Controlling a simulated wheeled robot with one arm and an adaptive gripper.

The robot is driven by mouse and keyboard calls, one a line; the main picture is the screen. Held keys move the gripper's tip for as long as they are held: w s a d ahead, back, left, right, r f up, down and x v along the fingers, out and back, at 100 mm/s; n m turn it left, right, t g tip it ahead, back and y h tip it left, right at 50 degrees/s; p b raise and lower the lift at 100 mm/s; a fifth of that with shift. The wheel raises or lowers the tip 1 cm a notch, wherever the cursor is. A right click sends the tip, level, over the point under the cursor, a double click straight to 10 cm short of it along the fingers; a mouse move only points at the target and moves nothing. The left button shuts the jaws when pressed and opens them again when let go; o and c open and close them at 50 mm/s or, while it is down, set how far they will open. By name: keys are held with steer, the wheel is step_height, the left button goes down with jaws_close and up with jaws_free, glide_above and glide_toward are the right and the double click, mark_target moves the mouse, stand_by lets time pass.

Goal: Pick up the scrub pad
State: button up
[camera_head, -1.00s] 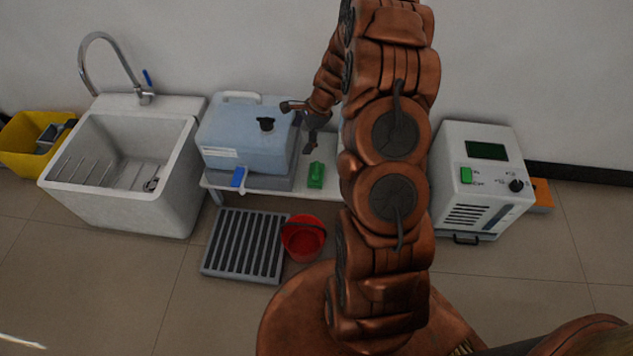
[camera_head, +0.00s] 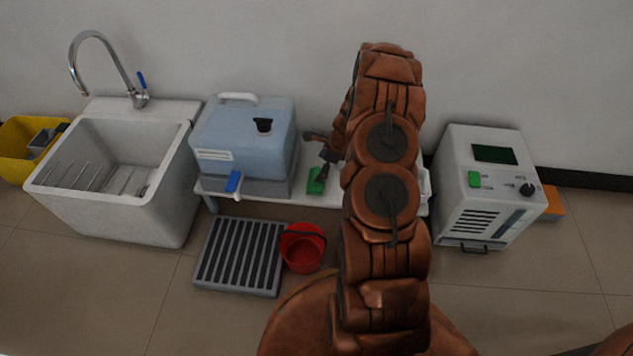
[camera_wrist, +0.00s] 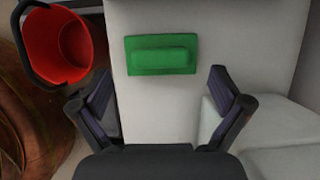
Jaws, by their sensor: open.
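The scrub pad (camera_head: 316,182) is a small green block with a raised grip. It lies on the white bench (camera_head: 290,197), to the right of the blue water container. In the wrist view the pad (camera_wrist: 161,55) lies flat on the pale bench top, ahead of the fingertips and roughly centred between them. My gripper (camera_wrist: 160,88) is open and empty, with its two dark fingers apart and not touching the pad. In the head view my gripper (camera_head: 325,171) is beside and over the pad, partly covering it.
The blue container (camera_head: 245,140) with a blue tap stands left of the pad. A red bucket (camera_head: 303,248) and a grey grate (camera_head: 240,256) are on the floor in front. A white object (camera_wrist: 245,130) lies on the bench near my right finger. A sink (camera_head: 115,180) stands left.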

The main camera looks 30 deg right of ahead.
mark_target(315, 173)
steer(key=b+x, duration=0.1)
steer(key=x, duration=0.3)
steer(key=shift+f+b, duration=0.1)
steer(key=shift+b, duration=0.3)
steer(key=shift+w, duration=0.1)
steer(key=shift+c, duration=0.4)
steer(key=c, duration=1.2)
steer(key=shift+r+p, duration=0.35)
steer(key=shift+r, duration=0.1)
step_height(315, 173, up, 3)
steer(key=shift+a+r+p, duration=0.1)
steer(key=shift+r+p, duration=0.05)
steer(key=shift+p, duration=0.7)
steer(key=s+a+p, duration=0.1)
steer(key=s+a, duration=0.1)
steer(key=s, duration=0.2)
steer(key=s+a+p, duration=0.1)
steer(key=s+a, duration=0.2)
steer(key=s, duration=0.2)
steer(key=s+a+r+p, duration=0.1)
steer(key=s+a, duration=0.2)
steer(key=s, duration=0.2)
